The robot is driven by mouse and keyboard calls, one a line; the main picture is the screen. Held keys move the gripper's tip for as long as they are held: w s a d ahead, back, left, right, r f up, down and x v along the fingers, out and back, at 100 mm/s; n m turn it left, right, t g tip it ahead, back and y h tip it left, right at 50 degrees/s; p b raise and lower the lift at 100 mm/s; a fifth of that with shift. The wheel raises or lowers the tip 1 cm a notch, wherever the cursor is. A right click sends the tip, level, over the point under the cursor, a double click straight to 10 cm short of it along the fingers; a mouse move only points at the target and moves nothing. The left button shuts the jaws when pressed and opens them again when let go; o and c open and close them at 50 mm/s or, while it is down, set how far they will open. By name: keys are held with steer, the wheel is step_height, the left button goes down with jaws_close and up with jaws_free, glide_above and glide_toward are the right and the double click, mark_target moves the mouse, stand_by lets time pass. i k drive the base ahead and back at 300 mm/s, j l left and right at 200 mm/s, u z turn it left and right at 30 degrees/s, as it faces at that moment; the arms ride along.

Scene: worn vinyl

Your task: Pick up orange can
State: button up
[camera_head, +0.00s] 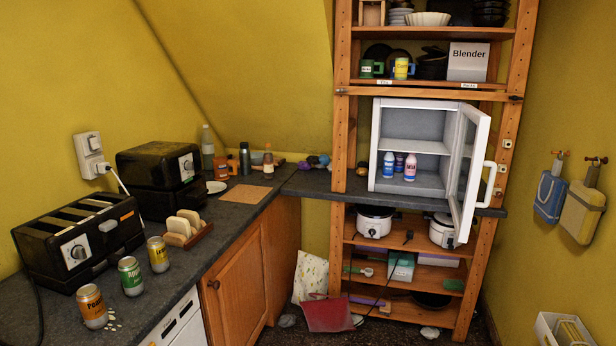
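The orange can (92,307) stands upright on the dark countertop (178,283) at the lower left, in front of a black toaster. Its label is partly readable. A green can (131,276) and a yellow can (158,254) stand upright to its right and farther back, in a slanting row. Small pale bits lie on the counter beside the orange can. My gripper is not in this view.
A black toaster (78,240) stands close behind the cans. A rack with bread slices (186,226) is beyond the yellow can. An open-doored white cabinet (412,112) stands on the shelf unit. The counter's front edge runs right of the cans.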

mark_target(90, 298)
steer(key=u, duration=1.75)
steer(key=i+j+z, duration=0.45)
steer(key=i, duration=0.2)
steer(key=i+j+z, duration=0.45)
steer(key=i+j, duration=0.15)
